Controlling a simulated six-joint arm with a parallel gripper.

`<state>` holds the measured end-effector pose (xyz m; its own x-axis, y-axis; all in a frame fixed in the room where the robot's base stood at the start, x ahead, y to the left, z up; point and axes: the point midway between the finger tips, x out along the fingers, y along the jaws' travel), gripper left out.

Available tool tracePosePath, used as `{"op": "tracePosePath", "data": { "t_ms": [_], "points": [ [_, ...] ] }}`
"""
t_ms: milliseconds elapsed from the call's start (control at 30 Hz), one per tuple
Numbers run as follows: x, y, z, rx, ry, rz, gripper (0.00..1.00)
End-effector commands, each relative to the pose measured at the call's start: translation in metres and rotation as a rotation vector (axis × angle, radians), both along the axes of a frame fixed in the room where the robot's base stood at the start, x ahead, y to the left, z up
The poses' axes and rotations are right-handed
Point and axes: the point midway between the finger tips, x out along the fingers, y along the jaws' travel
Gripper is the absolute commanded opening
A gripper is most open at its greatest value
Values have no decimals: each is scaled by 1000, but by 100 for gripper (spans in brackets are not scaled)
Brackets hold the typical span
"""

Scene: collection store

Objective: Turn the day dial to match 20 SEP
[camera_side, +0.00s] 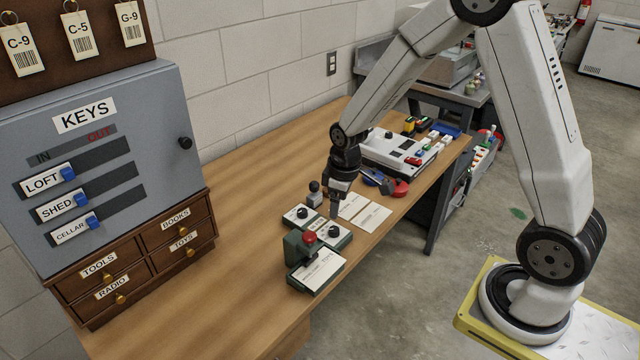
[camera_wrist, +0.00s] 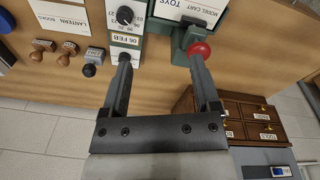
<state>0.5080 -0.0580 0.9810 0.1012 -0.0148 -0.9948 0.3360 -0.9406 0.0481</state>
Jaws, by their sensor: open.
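The dater is a green block with two black knobs in the side view, the left dial (camera_side: 302,213) and the right dial (camera_side: 334,231). In the wrist view one dial (camera_wrist: 124,15) has numbers around it, so it looks like the day dial. Below it the date window (camera_wrist: 125,41) reads 06 FEB. The other dial is largely hidden by a finger. My gripper (camera_wrist: 160,60) is open and empty, with one finger over the dater and the other near the red stamp knob. In the side view my gripper (camera_side: 335,208) hangs over the dater, apart from the left dial.
A green stamp press with a red knob (camera_side: 309,238) stands close in front, holding a TOYS card (camera_side: 318,271). A small hand stamp (camera_side: 314,194) stands behind the dater. White cards (camera_side: 373,217) lie to the right. The KEYS cabinet (camera_side: 95,160) is at left.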

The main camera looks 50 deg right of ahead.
Motion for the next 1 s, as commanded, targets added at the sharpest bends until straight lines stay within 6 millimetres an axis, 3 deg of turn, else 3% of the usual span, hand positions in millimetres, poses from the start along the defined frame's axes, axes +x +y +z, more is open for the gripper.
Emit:
{"op": "tracePosePath", "data": {
  "t_ms": [300, 500, 1000],
  "points": [
    [41, -40, -51, -5, 69, 166, 79],
    [54, -57, -76, 0, 95, 245, 79],
    [58, -63, -88, 1, 104, 275, 79]
  ]
}}
